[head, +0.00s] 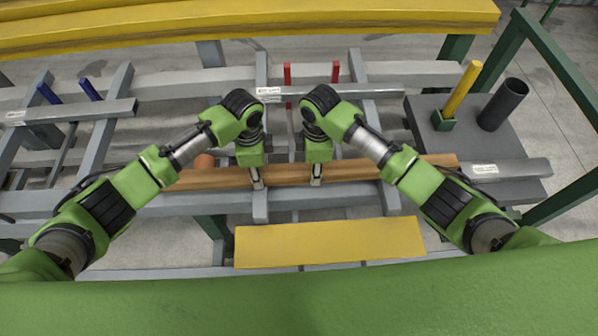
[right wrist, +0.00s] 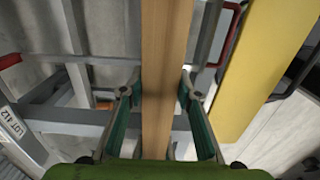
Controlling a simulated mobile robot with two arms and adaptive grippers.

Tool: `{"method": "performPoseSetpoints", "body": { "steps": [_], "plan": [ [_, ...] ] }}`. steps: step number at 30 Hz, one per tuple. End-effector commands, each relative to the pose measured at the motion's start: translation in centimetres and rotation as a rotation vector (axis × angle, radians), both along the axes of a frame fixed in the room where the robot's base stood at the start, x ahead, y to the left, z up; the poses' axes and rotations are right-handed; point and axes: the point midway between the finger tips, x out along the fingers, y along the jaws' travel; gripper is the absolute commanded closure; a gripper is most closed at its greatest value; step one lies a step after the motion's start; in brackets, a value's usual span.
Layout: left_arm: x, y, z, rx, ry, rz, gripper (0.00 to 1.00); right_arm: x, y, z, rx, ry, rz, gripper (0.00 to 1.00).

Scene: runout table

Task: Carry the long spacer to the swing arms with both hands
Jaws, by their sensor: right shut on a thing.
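The long spacer (head: 286,174) is a wooden bar lying crosswise in the head view; it also runs up the middle of the right wrist view (right wrist: 166,60). My right gripper (head: 316,181) is shut on it right of the middle, its fingers on either side in the right wrist view (right wrist: 158,100). My left gripper (head: 257,183) is down at the spacer, left of the right one; its finger gap is hidden. Two upright red pieces (head: 287,74) and two blue-ended bars (head: 48,93) stand beyond; I cannot tell which parts are the swing arms.
Grey rails (head: 262,205) cross under the spacer. A labelled grey bar (head: 375,91) lies beyond it. A grey side table (head: 430,115) at right holds a yellow rod (head: 461,90) and a dark cylinder (head: 503,104). A yellow plate (head: 330,242) is nearer me; a yellow beam (head: 250,25) spans the back.

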Motion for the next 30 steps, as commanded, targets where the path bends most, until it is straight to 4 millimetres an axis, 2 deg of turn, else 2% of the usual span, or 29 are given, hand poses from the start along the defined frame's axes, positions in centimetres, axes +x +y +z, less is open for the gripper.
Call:
{"method": "performPoseSetpoints", "body": {
  "steps": [11,24,30],
  "plan": [
    [0.1,-0.1,0.7,-0.002,-0.003,0.0,1.0,0.1,0.0,0.7,0.001,-0.004,-0.001,1.0],
    [0.1,-0.1,4.2,-0.002,-0.002,0.0,1.0,0.1,0.0,4.2,0.001,-0.003,-0.001,1.0],
    [0.1,-0.1,5.2,-0.002,-0.002,0.0,1.0,0.1,0.0,5.2,0.001,-0.003,-0.001,1.0]
  ]
}}
